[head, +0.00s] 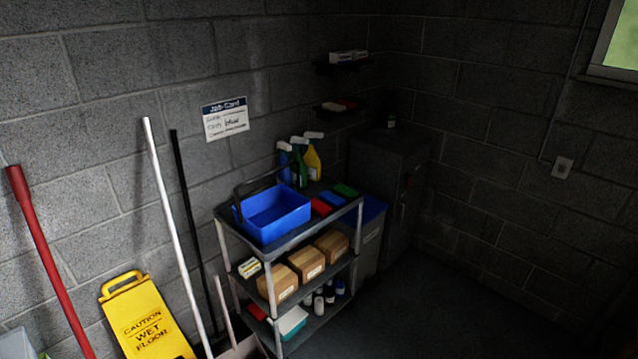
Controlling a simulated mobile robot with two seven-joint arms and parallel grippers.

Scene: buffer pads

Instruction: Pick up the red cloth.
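A small flat red item (321,207), which looks like the folded red cloth, lies on the top shelf of a grey cart (264,243). It is just right of a blue caddy (272,216) with a dark handle. A blue folded item (332,198) and a green one (345,189) lie beside it in a row toward the back right. Neither of my grippers shows in the head view.
Spray bottles (300,165) stand behind the caddy. Cardboard boxes (306,262) fill the middle shelf. A yellow wet-floor sign (147,318) and long handles (172,225) stand left of the cart. A dark cabinet (388,190) stands behind it; the floor (440,310) at right is clear.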

